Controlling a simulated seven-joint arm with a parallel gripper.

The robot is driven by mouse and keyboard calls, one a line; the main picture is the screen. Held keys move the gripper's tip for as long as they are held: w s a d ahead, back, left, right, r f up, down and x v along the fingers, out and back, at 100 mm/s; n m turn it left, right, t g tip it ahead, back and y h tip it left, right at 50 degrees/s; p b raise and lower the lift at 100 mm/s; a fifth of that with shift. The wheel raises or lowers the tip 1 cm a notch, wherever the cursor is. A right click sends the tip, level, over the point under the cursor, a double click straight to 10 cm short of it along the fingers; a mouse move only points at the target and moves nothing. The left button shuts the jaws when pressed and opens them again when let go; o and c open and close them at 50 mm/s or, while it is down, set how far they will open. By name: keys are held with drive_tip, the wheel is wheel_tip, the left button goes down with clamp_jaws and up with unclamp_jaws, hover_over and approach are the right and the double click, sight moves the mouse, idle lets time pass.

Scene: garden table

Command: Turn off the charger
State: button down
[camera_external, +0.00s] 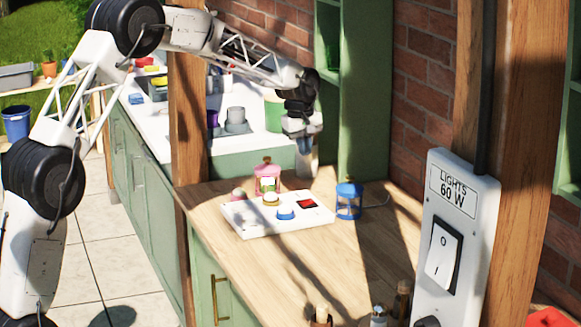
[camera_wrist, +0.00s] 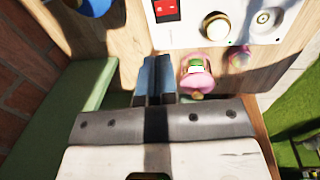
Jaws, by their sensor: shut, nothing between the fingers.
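The charger (camera_external: 262,228) is a white flat box on the wooden table, with a red switch (camera_external: 306,204) at its right and small round pieces on top. In the wrist view its white top (camera_wrist: 183,34) shows at the upper edge, with the red switch (camera_wrist: 166,9) at its left. My gripper (camera_external: 304,174) points down behind the charger, apart from it. Its fingers (camera_wrist: 156,72) are together and empty. A pink lantern (camera_wrist: 197,79) stands just right of the fingers in the wrist view; it also shows behind the charger (camera_external: 267,180).
A blue lantern (camera_external: 349,201) stands right of the charger. A white box labelled "LIGHTS 60 W" (camera_external: 460,200) with a rocker switch (camera_external: 442,255) is on the post at right. Small bottles (camera_external: 378,316) stand at the table's front. The table between is mostly clear.

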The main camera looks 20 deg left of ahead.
sight(305, 202)
drive_tip(key=f, duration=0.9)
drive_tip(key=w+d+f, duration=0.1)
drive_tip(key=f, duration=0.3)
drive_tip(key=shift+w+d+f, duration=0.1)
drive_tip(key=shift+f, duration=0.25)
drive_tip(key=shift+f, duration=0.45)
drive_tip(key=shift+s, duration=0.2)
drive_tip(key=shift+s+a, duration=0.35)
drive_tip(key=shift+a, duration=0.2)
drive_tip(key=shift+r, duration=0.3)
wheel_tip(305, 202, up, 14)
drive_tip(key=s+a, duration=0.1)
idle(0.6)
